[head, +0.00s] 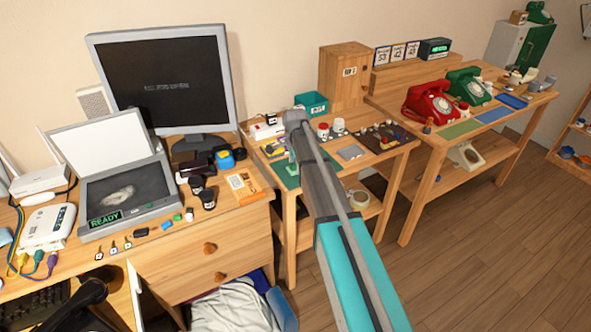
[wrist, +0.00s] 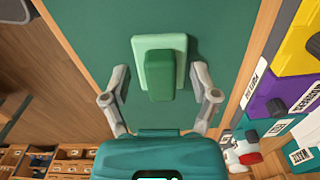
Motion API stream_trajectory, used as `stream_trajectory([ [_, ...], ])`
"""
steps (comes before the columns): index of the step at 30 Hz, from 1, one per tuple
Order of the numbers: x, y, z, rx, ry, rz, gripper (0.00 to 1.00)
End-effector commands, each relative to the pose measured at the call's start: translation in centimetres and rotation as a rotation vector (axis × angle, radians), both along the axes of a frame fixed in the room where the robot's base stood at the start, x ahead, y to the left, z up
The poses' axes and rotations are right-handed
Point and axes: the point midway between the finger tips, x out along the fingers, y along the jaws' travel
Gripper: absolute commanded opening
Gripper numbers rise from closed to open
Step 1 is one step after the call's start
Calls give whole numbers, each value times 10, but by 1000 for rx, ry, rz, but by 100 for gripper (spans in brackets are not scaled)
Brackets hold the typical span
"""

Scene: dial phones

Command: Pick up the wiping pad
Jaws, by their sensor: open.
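The wiping pad (wrist: 160,66) shows in the wrist view as a pale green slab with a darker green raised block on it. It lies on a dark green mat (wrist: 90,40). My gripper (wrist: 160,76) is open, with one finger on each side of the pad and a visible gap to each. Nothing is held. In the head view my arm reaches over the middle bench and my gripper (head: 292,130) is near its left part, above the green mat (head: 286,175). I cannot make out the pad clearly in the head view.
In the wrist view, yellow and purple boxes (wrist: 272,98) stand right of the mat, near a red-and-white small item (wrist: 243,150). A monitor (head: 165,80) is at left.

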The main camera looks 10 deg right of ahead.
Motion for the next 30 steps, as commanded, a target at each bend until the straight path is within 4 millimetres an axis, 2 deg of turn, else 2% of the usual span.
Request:
stream_trajectory([
  [8,0,0,0,0,0,0,77],
  [21,0,-1,0,0,0,-1,0],
  [30,0,-1,0,0,0,-1,0],
])
